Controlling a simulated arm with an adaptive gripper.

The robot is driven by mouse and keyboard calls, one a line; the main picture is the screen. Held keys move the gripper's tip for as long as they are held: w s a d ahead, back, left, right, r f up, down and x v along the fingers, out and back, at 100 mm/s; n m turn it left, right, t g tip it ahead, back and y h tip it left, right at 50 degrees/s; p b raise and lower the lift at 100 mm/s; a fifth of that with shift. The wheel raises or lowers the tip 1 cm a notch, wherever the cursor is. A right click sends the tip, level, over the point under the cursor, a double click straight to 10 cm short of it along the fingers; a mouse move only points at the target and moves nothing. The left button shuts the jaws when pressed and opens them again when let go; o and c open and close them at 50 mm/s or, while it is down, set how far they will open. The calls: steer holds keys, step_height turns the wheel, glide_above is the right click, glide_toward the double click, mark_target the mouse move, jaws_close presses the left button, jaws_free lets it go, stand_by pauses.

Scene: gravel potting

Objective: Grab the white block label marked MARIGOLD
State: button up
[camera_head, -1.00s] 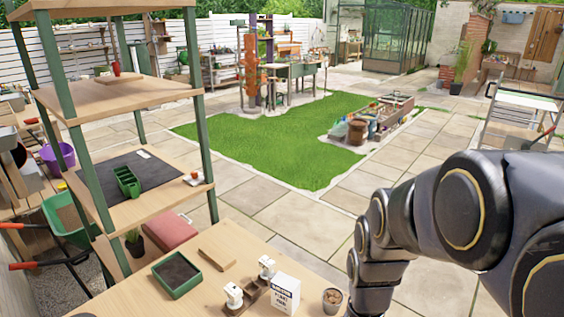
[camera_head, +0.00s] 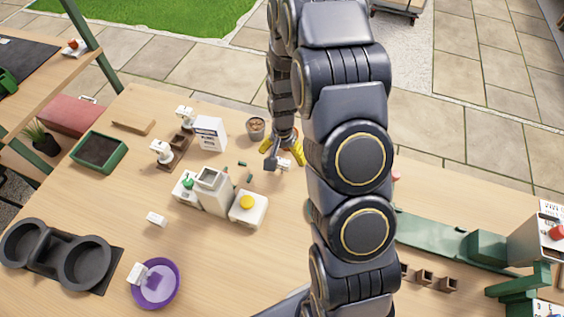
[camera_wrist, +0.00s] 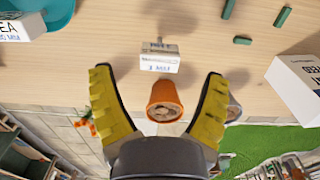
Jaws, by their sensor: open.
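My gripper (camera_head: 283,150), with yellow-padded fingers, is low over the wooden table, beyond the middle machine. In the wrist view my gripper (camera_wrist: 158,105) is open, with nothing between its pads. A small white block label (camera_wrist: 159,60) with a short stem lies just ahead, between the lines of the two fingers; its printing is too small to read surely. It also shows in the head view (camera_head: 285,164), close to the fingertips. Another printed one (camera_wrist: 22,28) is at upper left in the wrist view.
An orange pot (camera_wrist: 163,103) stands between the fingers in the wrist view, beyond the block. A white carton (camera_wrist: 298,88) is at right, and small green pieces (camera_wrist: 242,40) lie nearby. A white machine with a yellow button (camera_head: 247,203) stands near the gripper.

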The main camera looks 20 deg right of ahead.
mark_target(282, 161)
steer(key=f, duration=0.5)
steer(key=shift+s+a, duration=0.1)
steer(key=shift+s, duration=0.1)
steer(key=c, duration=1)
